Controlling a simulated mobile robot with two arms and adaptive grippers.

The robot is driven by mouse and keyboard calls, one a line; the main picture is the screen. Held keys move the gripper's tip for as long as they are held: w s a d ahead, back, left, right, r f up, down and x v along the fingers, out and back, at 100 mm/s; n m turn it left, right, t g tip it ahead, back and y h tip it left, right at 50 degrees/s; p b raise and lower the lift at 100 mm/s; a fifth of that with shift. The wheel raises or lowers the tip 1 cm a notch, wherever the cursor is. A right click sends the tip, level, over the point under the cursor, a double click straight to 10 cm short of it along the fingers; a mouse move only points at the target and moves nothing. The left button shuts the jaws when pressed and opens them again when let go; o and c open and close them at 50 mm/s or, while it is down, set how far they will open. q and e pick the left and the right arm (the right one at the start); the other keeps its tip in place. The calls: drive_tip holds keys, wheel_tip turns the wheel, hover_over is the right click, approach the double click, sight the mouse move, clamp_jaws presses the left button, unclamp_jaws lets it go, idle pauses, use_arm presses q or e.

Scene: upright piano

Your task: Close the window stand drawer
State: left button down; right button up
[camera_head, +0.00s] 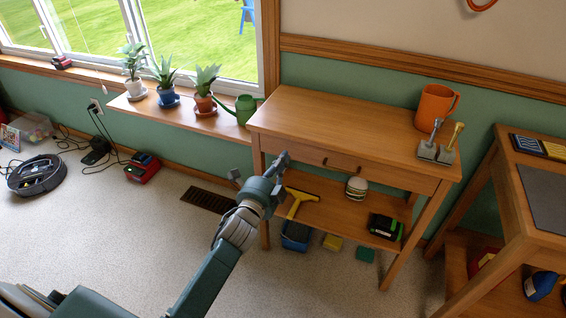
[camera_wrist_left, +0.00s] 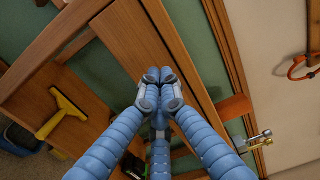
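The window stand (camera_head: 340,115) is a wooden table with a lower shelf, against the green wall right of the window. I cannot tell whether the drawer stands slightly out or flush. My left gripper (camera_head: 283,160) is in front of the drawer's left part, its tips close to the front; contact is unclear. In the left wrist view its blue fingers (camera_wrist_left: 160,78) are drawn together with nothing visible between them, before the stand's wood (camera_wrist_left: 125,40). My right gripper is not in view.
An orange mug (camera_head: 435,106) and a metal tool holder (camera_head: 436,152) stand on top. A yellow squeegee (camera_head: 298,200) and a striped round item (camera_head: 356,188) are on the shelf. A second table (camera_head: 510,215) stands right.

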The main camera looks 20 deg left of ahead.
use_arm(q)
drive_tip(key=s, duration=0.9)
drive_tip(key=shift+s+f+p, duration=0.15)
drive_tip(key=shift+s+p, duration=0.2)
drive_tip(key=shift+s, duration=0.05)
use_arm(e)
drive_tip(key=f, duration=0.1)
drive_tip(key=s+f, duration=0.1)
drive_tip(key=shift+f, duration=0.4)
